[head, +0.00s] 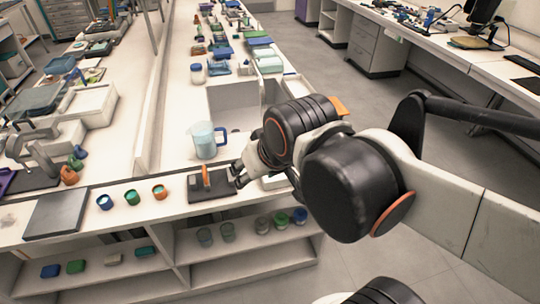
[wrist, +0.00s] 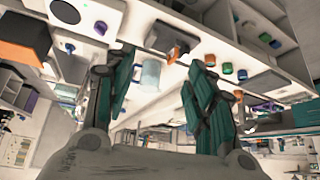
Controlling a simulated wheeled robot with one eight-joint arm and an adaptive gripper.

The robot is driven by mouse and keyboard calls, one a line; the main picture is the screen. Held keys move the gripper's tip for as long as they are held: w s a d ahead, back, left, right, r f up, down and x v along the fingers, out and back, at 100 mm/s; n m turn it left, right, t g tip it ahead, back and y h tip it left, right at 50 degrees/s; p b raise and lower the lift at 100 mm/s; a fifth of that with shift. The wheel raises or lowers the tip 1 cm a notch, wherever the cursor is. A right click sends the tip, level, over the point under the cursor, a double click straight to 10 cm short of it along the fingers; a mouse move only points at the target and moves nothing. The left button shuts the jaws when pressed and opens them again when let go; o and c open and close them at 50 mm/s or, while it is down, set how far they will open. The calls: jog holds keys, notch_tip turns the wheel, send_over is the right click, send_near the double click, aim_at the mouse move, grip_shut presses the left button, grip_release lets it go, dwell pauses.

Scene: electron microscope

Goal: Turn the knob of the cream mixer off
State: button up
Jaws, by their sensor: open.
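The cream mixer (wrist: 88,22) shows at the top left of the wrist view, as a pale cream body with a dark round top and a small blue knob (wrist: 100,27). The knob's setting is too small to tell. In the head view my arm covers most of that spot; only a pale edge (head: 275,182) shows, which may be the mixer. My gripper (wrist: 158,62) is open and empty, its teal-padded fingers wide apart and clear of the mixer. In the head view my gripper (head: 240,172) hangs over the bench's front part, just right of a dark tray.
A clear jug with a blue handle (head: 204,142) stands left of my gripper. The dark tray (head: 222,190) holds an upright orange item (head: 206,178). Several small cups (head: 132,197) line the bench edge to the left. An orange-and-black box (wrist: 25,38) sits near the mixer.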

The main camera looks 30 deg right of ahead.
jog(key=w+d+r+m+g+p, duration=0.1)
jog(key=w+d+r+m+p, duration=0.15)
jog(key=w, duration=0.35)
jog(key=w+d+r+m+g+p, duration=0.1)
jog(key=w+d+m+g+p, duration=0.15)
jog(key=w, duration=0.35)
jog(key=w+d+f+m+g+p, duration=0.1)
jog(key=w+d+f+m+p, duration=0.15)
jog(key=w+d, duration=0.25)
jog(key=w+d+f+m+g+p, duration=0.1)
jog(key=w+d+f+m+g, duration=0.1)
jog(key=d+f+m, duration=0.4)
jog(key=shift+n, duration=0.95)
jog(key=f+b, duration=0.1)
jog(key=f, duration=0.4)
jog(key=f+b, duration=0.1)
jog(key=f, duration=0.4)
jog(key=f+b, duration=0.2)
jog(key=f, duration=0.3)
jog(key=shift+w+d, duration=0.2)
jog(key=shift+d, duration=0.05)
jog(key=shift+c, duration=0.2)
jog(key=c, duration=1)
